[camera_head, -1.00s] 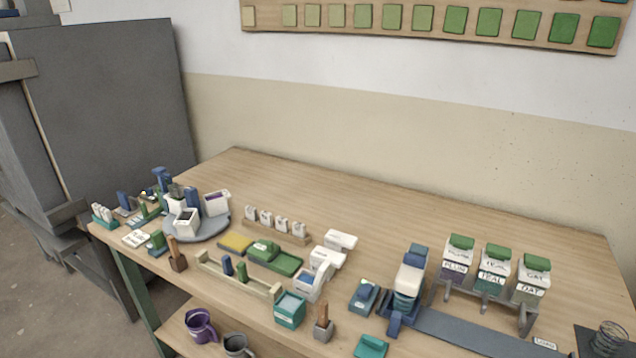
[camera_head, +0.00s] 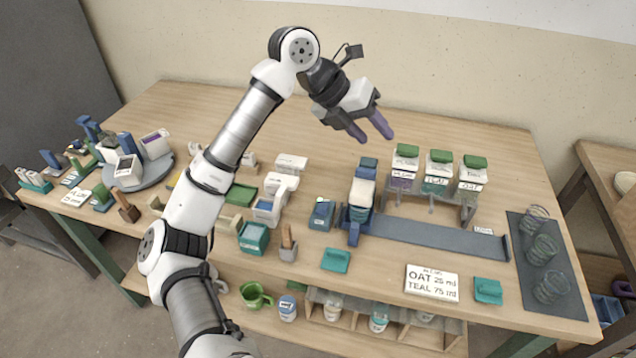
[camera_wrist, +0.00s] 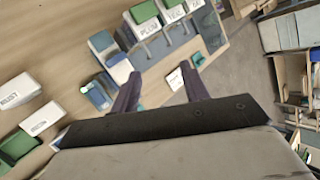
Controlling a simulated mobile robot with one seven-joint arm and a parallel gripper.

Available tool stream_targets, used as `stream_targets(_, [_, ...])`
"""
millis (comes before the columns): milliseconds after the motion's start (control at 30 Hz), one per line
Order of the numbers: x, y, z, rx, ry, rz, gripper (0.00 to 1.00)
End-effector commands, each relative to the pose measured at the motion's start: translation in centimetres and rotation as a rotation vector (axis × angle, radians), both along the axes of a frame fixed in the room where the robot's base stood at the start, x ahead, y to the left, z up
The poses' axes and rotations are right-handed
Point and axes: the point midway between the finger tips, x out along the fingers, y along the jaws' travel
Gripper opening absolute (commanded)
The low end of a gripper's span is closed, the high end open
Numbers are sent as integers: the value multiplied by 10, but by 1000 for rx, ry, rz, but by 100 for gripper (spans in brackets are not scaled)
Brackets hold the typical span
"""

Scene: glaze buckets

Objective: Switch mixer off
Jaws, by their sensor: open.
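My gripper (camera_head: 372,134) is open and empty, held in the air above the table just behind the blue and white machine. Its two purple-grey fingers also show apart in the wrist view (camera_wrist: 160,76). The machine (camera_head: 361,194), probably the mixer, stands upright at the left end of a grey rail; it shows in the wrist view (camera_wrist: 111,52) beyond the left finger.
Green-lidded jars labelled PLUM, TEAL and OAT (camera_head: 437,174) stand on a rack right of the machine. A card (camera_head: 432,282) reads OAT 25 ml, TEAL 75 ml. Glasses (camera_head: 542,250) stand on a dark mat at right. White boxes and a round grey tray (camera_head: 150,170) lie left. The table's back is clear.

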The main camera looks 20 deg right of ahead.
Motion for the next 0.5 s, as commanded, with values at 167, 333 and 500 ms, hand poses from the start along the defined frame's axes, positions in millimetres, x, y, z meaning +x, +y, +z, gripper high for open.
stream_targets(167, [41, 35, -70, 514, -46, 154, 45])
stream_targets(333, [54, 58, -88, 696, -70, 224, 45])
stream_targets(500, [54, 59, -103, 708, -69, 228, 45])
